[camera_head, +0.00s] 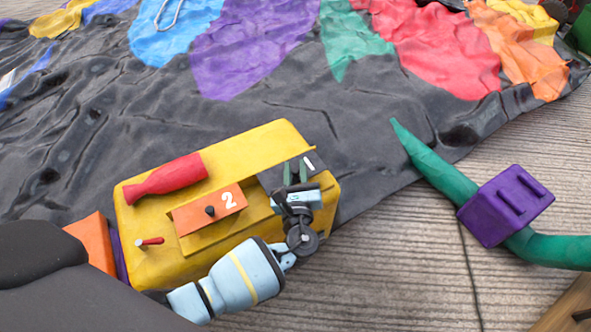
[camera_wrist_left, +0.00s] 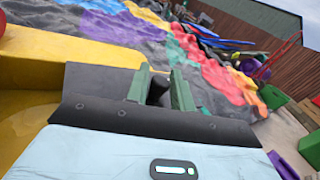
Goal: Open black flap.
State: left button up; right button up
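A yellow box (camera_head: 150,255) stands at the edge of the deflated castle. The black flap (camera_head: 311,161), marked "1", is at its right end, partly hidden by my left gripper. My left gripper (camera_head: 295,173) is over this flap, with its two green fingertips apart. In the left wrist view the fingers (camera_wrist_left: 160,90) also show a gap, with something dark between or behind them. I cannot tell whether they touch the flap. An orange flap (camera_head: 228,203), marked "2", has a black knob and lies left of the gripper. My right gripper is out of view.
A red bottle-shaped piece (camera_head: 168,176) and a small red-handled lever (camera_head: 150,241) are on the yellow box. A green tube (camera_head: 436,169) with a purple block (camera_head: 505,205) lies to the right. Bare plank flooring (camera_head: 400,265) lies between them. The castle fabric (camera_head: 300,110) spreads behind.

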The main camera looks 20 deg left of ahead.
pick_arm(q)
grip_shut()
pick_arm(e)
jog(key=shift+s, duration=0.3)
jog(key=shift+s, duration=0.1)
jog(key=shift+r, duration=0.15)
